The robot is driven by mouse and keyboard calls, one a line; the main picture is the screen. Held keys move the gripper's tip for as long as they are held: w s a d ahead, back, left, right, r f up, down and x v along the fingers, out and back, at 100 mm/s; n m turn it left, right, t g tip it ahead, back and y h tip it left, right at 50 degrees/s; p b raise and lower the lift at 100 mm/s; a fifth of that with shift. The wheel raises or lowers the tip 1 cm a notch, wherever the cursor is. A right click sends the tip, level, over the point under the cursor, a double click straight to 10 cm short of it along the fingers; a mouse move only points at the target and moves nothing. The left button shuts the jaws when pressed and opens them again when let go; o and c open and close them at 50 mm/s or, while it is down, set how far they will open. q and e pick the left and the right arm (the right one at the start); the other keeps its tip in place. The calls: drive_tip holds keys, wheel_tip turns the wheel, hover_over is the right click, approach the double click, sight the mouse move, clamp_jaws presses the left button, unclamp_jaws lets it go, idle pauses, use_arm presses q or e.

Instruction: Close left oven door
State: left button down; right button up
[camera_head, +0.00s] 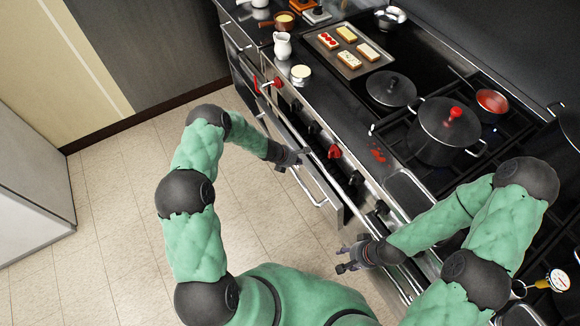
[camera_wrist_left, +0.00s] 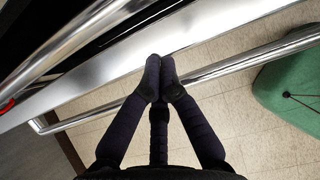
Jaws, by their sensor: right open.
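The left oven door (camera_head: 327,194) stands partly open in the head view, its top edge tilted out from the oven front. Its bar handle (camera_head: 307,188) faces the floor side. In the left wrist view the pale metal door edge (camera_wrist_left: 120,82) runs diagonally, with the handle bar (camera_wrist_left: 240,60) outside it. My left gripper (camera_head: 302,157) is at the door's top edge; in the wrist view its fingertips (camera_wrist_left: 160,72) are together, over or against the edge, holding nothing visible. Exact contact is unclear. My right gripper (camera_head: 345,259) is open and empty, low in front of the range.
The range top holds a tray of toasts (camera_head: 326,39), a dark pot (camera_head: 435,140), a lidded pan (camera_head: 390,98) and a red pan (camera_head: 492,101). A white jug (camera_head: 282,46) stands farther left. Red and black knobs line the front. The tiled floor (camera_head: 120,220) is clear.

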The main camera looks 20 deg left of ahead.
sight(306, 158)
use_arm(q)
drive_tip(key=shift+w+d+r, duration=0.25)
drive_tip(key=shift+w+d, duration=0.85)
drive_tip(key=shift+w, duration=0.15)
use_arm(e)
drive_tip(key=shift+w+d+r, duration=0.3)
drive_tip(key=shift+w+d, duration=0.1)
drive_tip(key=shift+w, duration=0.05)
